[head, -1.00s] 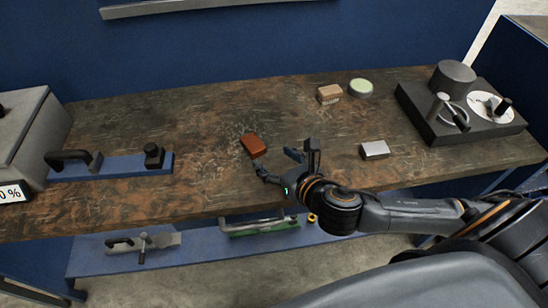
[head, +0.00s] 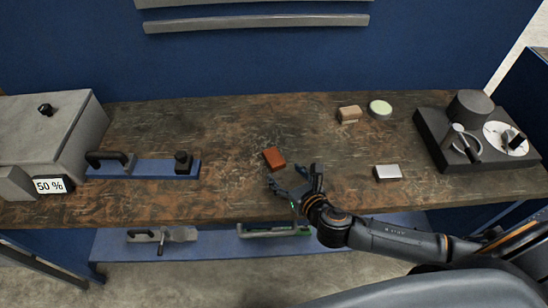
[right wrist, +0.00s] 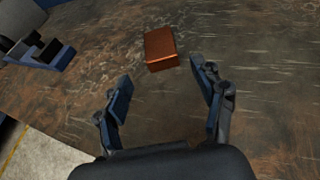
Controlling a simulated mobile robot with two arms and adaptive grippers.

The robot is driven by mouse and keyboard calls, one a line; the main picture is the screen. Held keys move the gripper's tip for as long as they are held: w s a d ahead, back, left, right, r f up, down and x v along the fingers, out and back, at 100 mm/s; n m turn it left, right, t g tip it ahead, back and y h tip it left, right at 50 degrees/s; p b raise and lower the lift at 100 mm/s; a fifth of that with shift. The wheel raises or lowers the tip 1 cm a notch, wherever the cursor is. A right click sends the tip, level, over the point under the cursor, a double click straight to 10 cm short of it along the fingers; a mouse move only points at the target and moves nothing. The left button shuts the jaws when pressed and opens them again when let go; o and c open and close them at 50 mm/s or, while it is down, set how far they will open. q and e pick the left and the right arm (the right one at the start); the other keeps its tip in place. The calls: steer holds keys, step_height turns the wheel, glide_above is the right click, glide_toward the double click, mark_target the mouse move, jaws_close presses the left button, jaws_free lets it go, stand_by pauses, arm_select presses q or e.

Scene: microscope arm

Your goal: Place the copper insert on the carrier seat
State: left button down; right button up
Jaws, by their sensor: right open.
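The copper insert (head: 274,158), a small reddish-brown block, lies on the worn brown bench near the middle. In the right wrist view the insert (right wrist: 161,49) lies ahead of the fingertips, slightly toward the upper middle. My right gripper (head: 293,176) is open and empty, on the near side of the insert and apart from it. Both spread fingers of the right gripper (right wrist: 161,78) show in the wrist view with bare bench between them. I cannot tell for sure which part is the carrier seat. My left gripper is not in view.
A dark base (head: 434,134) with a cylinder and white dial stands at right. A blue plate (head: 143,171) with a black handle and a grey box (head: 45,125) are at left.

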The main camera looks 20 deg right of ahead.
mark_target(280, 166)
steer(key=x, duration=0.5)
steer(key=shift+w+d+p, duration=0.1)
steer(key=shift+w+p, duration=0.05)
steer(key=shift+p, duration=0.25)
jaws_close()
steer(key=shift+r, duration=0.15)
